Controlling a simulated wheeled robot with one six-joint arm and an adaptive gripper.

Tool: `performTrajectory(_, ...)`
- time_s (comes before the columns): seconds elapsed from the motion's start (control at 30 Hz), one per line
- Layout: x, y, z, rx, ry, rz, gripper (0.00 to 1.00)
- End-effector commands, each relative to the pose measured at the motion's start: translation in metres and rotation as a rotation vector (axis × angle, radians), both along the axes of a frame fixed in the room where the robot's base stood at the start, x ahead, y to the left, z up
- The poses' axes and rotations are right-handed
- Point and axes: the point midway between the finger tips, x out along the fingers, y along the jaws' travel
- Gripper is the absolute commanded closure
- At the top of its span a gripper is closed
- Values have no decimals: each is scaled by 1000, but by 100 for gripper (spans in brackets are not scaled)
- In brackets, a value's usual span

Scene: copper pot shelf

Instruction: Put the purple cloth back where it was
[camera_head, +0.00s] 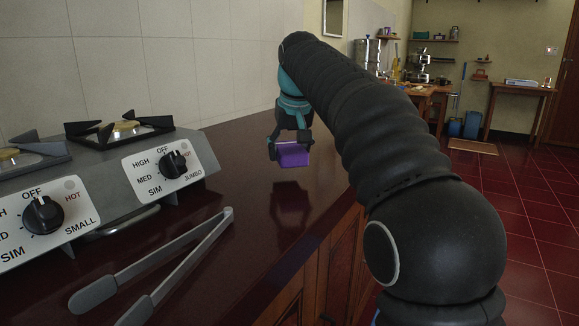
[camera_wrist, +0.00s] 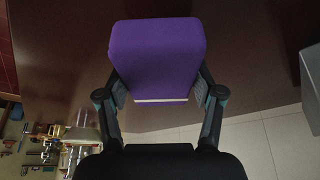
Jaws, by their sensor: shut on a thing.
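The purple cloth (camera_head: 293,156) is a small folded block with a pale lower edge in the wrist view (camera_wrist: 158,55). My gripper (camera_head: 289,146) is shut on it, with one finger on each side. In the head view the cloth hangs above the dark red countertop (camera_head: 250,190), and a purple reflection shows on the glossy surface below it. A gap seems to lie between cloth and counter.
A gas stove (camera_head: 100,175) with knobs stands at the left. Metal tongs (camera_head: 170,262) lie on the counter in front of it. The counter around the cloth is clear, with a tiled wall (camera_head: 220,60) behind. A wooden table (camera_head: 520,88) stands far right.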

Motion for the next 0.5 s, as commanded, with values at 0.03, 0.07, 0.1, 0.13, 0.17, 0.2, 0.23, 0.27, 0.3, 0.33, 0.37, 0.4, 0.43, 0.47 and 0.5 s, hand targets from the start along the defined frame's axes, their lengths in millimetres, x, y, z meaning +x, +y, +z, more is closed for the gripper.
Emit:
performTrajectory(0.03,-1,0,-8,0,2,0,77)
performTrajectory(0.07,-1,0,-13,-1,3,0,77)
performTrajectory(0.1,-1,0,-19,0,2,0,77)
performTrajectory(0.13,-1,0,-23,0,2,0,77)
performTrajectory(0.17,-1,0,-27,0,2,0,77)
performTrajectory(0.2,-1,0,-31,0,1,0,77)
performTrajectory(0.23,-1,0,-33,0,1,0,77)
performTrajectory(0.27,-1,0,-35,0,2,0,77)
performTrajectory(0.3,-1,0,-37,0,1,0,77)
performTrajectory(0.33,-1,0,-37,0,0,0,77)
performTrajectory(0.37,-1,0,-37,0,0,0,77)
performTrajectory(0.4,-1,0,-36,0,0,0,77)
performTrajectory(0.43,-1,0,-36,0,0,0,77)
performTrajectory(0.47,-1,0,-36,0,0,0,77)
performTrajectory(0.5,-1,0,-36,0,0,0,77)
